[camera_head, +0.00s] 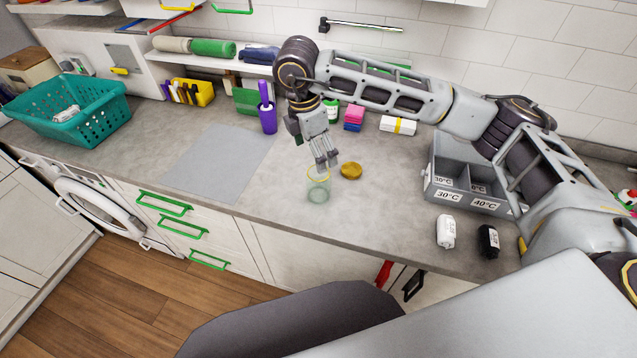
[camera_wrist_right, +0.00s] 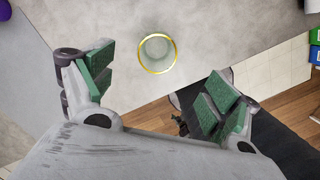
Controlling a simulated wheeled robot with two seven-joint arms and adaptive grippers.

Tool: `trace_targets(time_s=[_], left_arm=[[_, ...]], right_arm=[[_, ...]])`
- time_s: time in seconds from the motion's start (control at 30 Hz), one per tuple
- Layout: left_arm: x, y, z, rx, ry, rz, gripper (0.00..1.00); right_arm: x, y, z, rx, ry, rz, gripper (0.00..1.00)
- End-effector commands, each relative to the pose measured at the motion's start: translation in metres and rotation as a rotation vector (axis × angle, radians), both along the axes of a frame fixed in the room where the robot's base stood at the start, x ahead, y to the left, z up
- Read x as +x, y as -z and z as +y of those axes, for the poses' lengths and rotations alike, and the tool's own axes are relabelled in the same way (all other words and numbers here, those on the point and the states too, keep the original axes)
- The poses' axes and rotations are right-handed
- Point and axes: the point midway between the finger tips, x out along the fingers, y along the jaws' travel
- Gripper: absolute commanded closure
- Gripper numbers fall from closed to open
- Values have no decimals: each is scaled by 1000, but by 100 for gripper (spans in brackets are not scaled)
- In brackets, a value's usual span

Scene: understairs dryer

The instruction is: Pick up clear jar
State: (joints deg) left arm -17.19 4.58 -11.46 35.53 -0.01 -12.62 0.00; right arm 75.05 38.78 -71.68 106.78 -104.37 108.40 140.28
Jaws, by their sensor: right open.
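The clear jar (camera_head: 318,190) stands upright and open on the grey counter, with a yellow rim. In the right wrist view the jar (camera_wrist_right: 157,54) is seen from above, beyond and between the two spread fingers. My right gripper (camera_head: 324,160) points down just above the jar's mouth. In the wrist view its green-padded fingers (camera_wrist_right: 165,95) are wide apart with nothing between the pads. A yellow lid (camera_head: 351,170) lies on the counter just right of the jar. My left gripper does not show.
A grey mat (camera_head: 217,161) lies left of the jar. A grey sorting bin (camera_head: 467,195) with temperature labels stands to the right, with a white bottle (camera_head: 446,231) and a black bottle (camera_head: 488,241) in front. A purple container (camera_head: 267,112) and small boxes stand behind. The counter's front edge is close.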

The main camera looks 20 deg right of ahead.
Motion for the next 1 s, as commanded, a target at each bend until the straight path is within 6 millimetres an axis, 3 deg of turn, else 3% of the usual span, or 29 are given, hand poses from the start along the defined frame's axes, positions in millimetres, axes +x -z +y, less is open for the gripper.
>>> trace_targets(time_s=[0.53,1.0], left_arm=[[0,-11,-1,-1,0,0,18],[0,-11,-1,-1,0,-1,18]], right_arm=[[2,65,-10,0,0,1,12],[3,74,-11,1,-1,0,12]])
